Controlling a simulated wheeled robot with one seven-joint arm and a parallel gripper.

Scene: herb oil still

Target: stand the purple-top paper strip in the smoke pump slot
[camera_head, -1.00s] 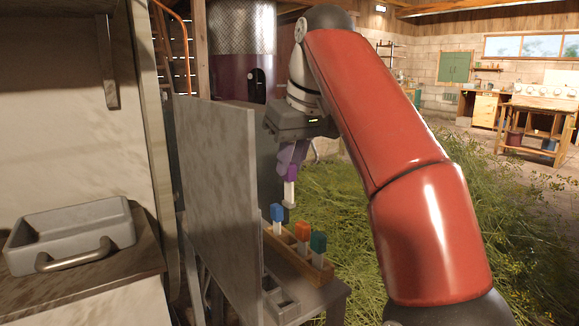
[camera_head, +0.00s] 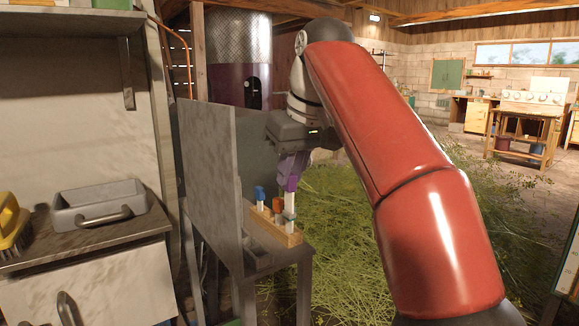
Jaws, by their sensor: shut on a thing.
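My gripper (camera_head: 290,177) points down, shut on the purple-top paper strip (camera_head: 289,199). The strip hangs upright: purple cap at the fingers, pale body below. Its lower end overlaps the wooden rack (camera_head: 289,241) in the picture; I cannot tell whether it touches the rack. A blue-top strip (camera_head: 260,193) and an orange-top strip (camera_head: 277,201) stand in the rack just left of it. The teal-top strip is mostly hidden behind the held strip. I cannot make out the smoke pump slot for certain.
A grey upright panel (camera_head: 208,185) stands close left of the rack, on the same small table (camera_head: 300,255). A grey tray (camera_head: 97,203) and a yellow brush (camera_head: 12,222) are on the left counter. Cut herbs (camera_head: 355,245) cover the floor to the right.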

